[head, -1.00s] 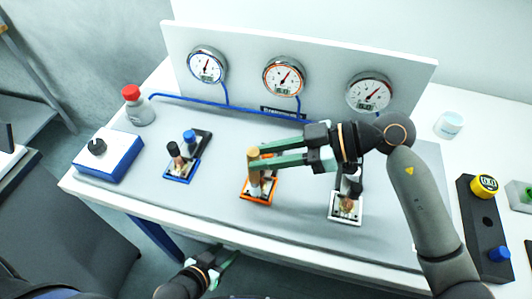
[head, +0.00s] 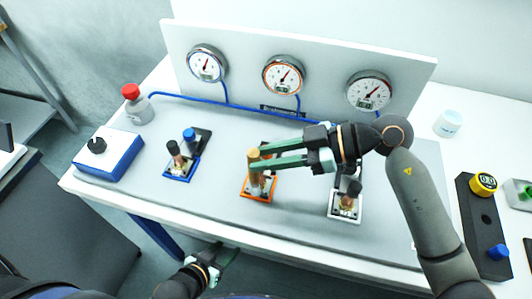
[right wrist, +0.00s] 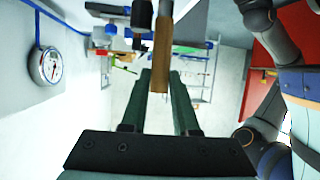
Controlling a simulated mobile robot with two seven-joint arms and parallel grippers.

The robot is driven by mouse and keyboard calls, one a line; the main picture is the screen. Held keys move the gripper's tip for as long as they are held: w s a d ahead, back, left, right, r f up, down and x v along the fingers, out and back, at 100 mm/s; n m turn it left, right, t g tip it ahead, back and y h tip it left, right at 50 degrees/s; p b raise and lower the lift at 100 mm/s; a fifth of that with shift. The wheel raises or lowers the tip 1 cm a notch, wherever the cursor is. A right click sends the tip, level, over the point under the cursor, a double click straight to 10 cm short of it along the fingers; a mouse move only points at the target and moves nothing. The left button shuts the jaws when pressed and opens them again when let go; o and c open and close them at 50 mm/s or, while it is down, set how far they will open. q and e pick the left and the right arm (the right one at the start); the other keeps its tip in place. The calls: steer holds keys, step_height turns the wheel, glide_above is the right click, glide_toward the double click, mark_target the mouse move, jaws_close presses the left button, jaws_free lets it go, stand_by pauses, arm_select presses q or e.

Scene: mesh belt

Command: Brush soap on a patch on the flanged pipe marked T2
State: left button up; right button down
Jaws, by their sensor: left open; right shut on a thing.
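A brush with a wooden handle (head: 254,168) stands roughly upright over the orange-framed fitting (head: 259,197) in the middle of the bench. My right gripper (head: 253,160) is shut on the handle, which also shows between the fingers in the right wrist view (right wrist: 163,50). The brush's lower end is at the fitting; I cannot tell whether it touches. A blue-framed fitting (head: 181,172) stands to the left and a white-framed fitting (head: 345,208) to the right. No T2 marking is readable. My left gripper (head: 228,254) is open and empty below the bench's front edge.
Three gauges (head: 283,75) stand on the back panel, with a blue hose (head: 226,108) below. A red-capped bottle (head: 138,105) and a blue box with a black knob (head: 108,155) are at left. A white jar (head: 448,123) and a dark holder (head: 478,225) are at right.

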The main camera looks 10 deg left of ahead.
steer(key=shift+a, duration=0.65)
steer(key=shift+d, duration=0.6)
stand_by(1.2)
steer(key=shift+a, duration=0.1)
steer(key=shift+a, duration=0.45)
steer(key=shift+d, duration=0.15)
steer(key=shift+d, duration=0.5)
steer(key=shift+d, duration=0.1)
